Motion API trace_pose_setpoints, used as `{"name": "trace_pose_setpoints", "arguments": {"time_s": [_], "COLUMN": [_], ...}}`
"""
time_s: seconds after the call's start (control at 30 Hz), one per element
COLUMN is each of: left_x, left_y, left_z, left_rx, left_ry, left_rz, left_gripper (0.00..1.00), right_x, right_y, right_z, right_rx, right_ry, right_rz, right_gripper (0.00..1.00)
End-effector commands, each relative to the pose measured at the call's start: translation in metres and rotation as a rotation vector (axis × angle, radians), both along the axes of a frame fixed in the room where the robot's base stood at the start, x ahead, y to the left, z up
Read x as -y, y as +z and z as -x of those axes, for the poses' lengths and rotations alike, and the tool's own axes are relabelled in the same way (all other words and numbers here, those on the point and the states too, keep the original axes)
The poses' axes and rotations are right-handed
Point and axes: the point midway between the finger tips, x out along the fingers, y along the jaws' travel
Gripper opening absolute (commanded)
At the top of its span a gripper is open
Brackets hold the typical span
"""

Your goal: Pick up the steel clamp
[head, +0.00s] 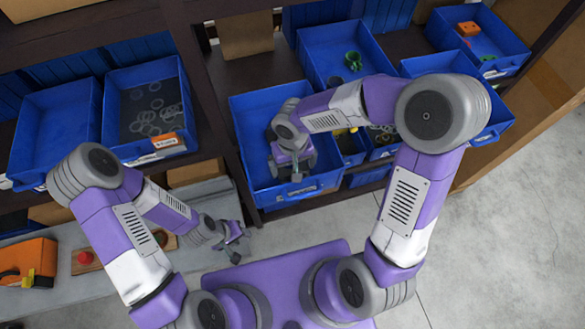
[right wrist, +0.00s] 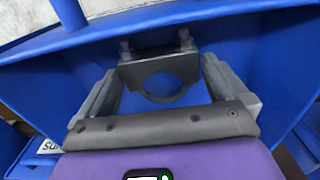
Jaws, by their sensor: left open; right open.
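The steel clamp (right wrist: 158,66) is a grey metal piece with a round opening and two bolts on its far side. In the right wrist view it lies in a blue bin, between the two fingers of my right gripper. My right gripper (head: 292,166) is open, reaching down inside the blue bin (head: 262,192). Its fingers stand on either side of the clamp, with a gap visible at least on the right. In the head view I cannot make out the clamp under the gripper. My left gripper (head: 236,238) is open and empty, low near the bench at the left.
Bin walls surround my right gripper closely. To the left is a blue bin with metal rings (head: 152,108) and an empty-looking bin (head: 54,128). Further bins with a green part (head: 353,60) and an orange part (head: 468,29) stand behind. The floor at right is clear.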

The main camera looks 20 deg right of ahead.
Motion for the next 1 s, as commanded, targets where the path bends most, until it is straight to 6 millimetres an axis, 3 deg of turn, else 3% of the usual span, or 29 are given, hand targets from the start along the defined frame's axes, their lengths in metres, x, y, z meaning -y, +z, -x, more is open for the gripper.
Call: {"name": "trace_pose_setpoints", "arguments": {"time_s": [0.3, 0.63, 0.87, 1.0], "left_x": [0.0, 0.0, 0.0, 0.0], "left_y": [-0.001, -0.001, 0.0, 0.001], "left_z": [0.0, 0.0, 0.0, 0.0], "left_rx": [0.0, 0.0, 0.0, 0.0], "left_ry": [0.0, 0.0, 0.0, 0.0], "left_rz": [0.0, 0.0, 0.0, 0.0], "left_gripper": [0.43, 0.43, 0.43, 0.43], "right_x": [0.0, 0.0, 0.0, 0.0], "right_y": [-0.009, -0.008, -0.006, 0.01], "right_z": [0.0, 0.0, -0.001, -0.001], "right_rx": [0.0, 0.001, 0.002, 0.006], "right_ry": [-0.001, -0.002, -0.002, -0.003], "right_rz": [0.0, 0.0, 0.0, 0.0], "right_gripper": [1.0, 0.54, 0.54, 0.54]}}
